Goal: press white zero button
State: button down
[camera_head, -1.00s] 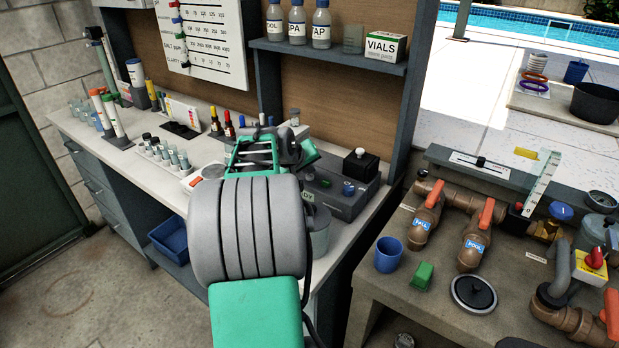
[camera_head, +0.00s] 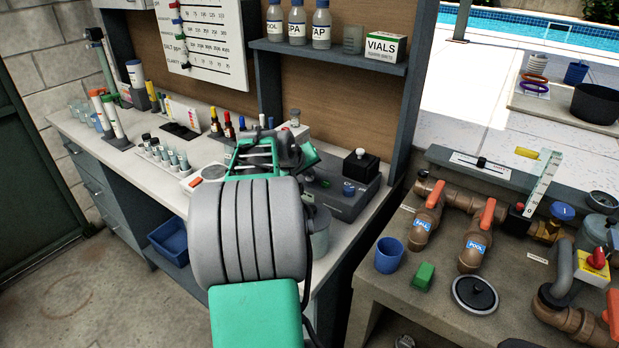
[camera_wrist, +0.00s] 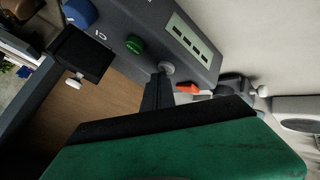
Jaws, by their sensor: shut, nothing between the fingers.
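A grey meter box (camera_head: 338,198) stands on the counter beyond my arm in the head view. It also fills the upper middle of the wrist view (camera_wrist: 150,22), with a display panel, a green button (camera_wrist: 134,44) and a small round pale-grey button (camera_wrist: 166,68) on its face. The pale button looks like the white zero button; no marking is readable on it. My gripper (camera_wrist: 157,92) is shut and empty, its dark fingertips close below the pale button. I cannot tell whether they touch it. In the head view my arm hides the fingers and this button.
A black cap with a white knob (camera_head: 360,154) and a blue knob (camera_head: 348,188) sit on the meter box. Vials (camera_head: 165,155) and small bottles stand along the counter to the left. A shelf (camera_head: 330,58) with bottles hangs above. Pipes and valves occupy the bench at right.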

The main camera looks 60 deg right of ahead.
aim_at(309, 180)
dwell(0.3)
jog(key=shift+r+p, duration=0.55)
jog(key=shift+r, duration=0.25)
jog(key=shift+r+p, duration=1.6)
jog(key=shift+r, duration=0.95)
